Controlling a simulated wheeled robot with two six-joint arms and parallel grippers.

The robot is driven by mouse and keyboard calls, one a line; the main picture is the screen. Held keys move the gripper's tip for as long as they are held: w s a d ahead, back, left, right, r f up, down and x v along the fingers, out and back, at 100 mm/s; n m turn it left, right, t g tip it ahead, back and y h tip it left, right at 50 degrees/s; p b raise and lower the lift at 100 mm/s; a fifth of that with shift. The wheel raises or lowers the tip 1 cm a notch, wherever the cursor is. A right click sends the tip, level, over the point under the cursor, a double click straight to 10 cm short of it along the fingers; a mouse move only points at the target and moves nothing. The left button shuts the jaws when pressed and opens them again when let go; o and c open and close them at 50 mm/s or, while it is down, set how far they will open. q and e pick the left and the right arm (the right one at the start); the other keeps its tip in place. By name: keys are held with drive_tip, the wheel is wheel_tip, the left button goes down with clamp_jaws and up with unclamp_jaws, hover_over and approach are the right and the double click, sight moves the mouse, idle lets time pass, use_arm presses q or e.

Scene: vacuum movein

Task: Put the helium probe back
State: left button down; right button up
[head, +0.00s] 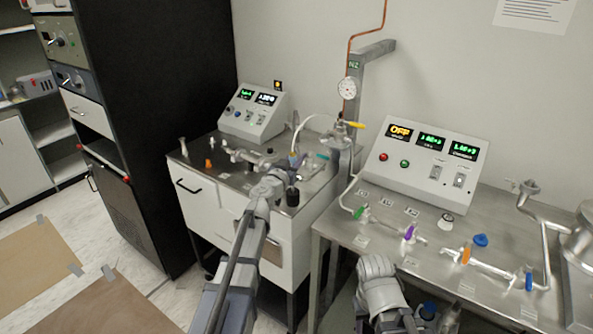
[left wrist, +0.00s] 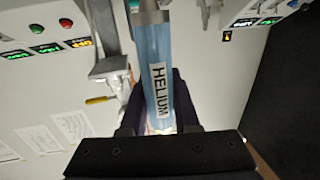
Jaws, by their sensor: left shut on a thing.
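The helium probe (left wrist: 156,50) is a blue, see-through cylinder with a metal collar and a white HELIUM label. It stands between the dark fingers of my left gripper (left wrist: 157,112), which is shut on it in the left wrist view. In the head view my left gripper (head: 290,182) is over the front right part of the left steel-topped cart (head: 225,192). The probe is small and partly hidden there, and I cannot tell whether its lower end touches anything. My right arm shows at the bottom; its jaws do not show.
A control box (head: 253,112) stands at the back of the left cart, near glassware and valves. A steel post (head: 368,75) with a gauge (head: 346,89) rises behind. The right bench (head: 480,222) carries a larger console (head: 425,155) and coloured valves. A black rack (head: 150,110) stands left.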

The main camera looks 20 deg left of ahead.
use_arm(q)
drive_tip(key=shift+f+b, duration=1.1)
drive_tip(key=shift+f, duration=0.5)
drive_tip(key=shift+f+b, duration=0.4)
drive_tip(key=shift+b, duration=0.1)
drive_tip(key=c, duration=0.6)
unclamp_jaws()
drive_tip(key=shift+c, duration=0.2)
drive_tip(key=shift+r, duration=0.1)
drive_tip(key=s+a+p, duration=0.1)
drive_tip(key=s, duration=1.1)
drive_tip(key=shift+a+r, duration=0.4)
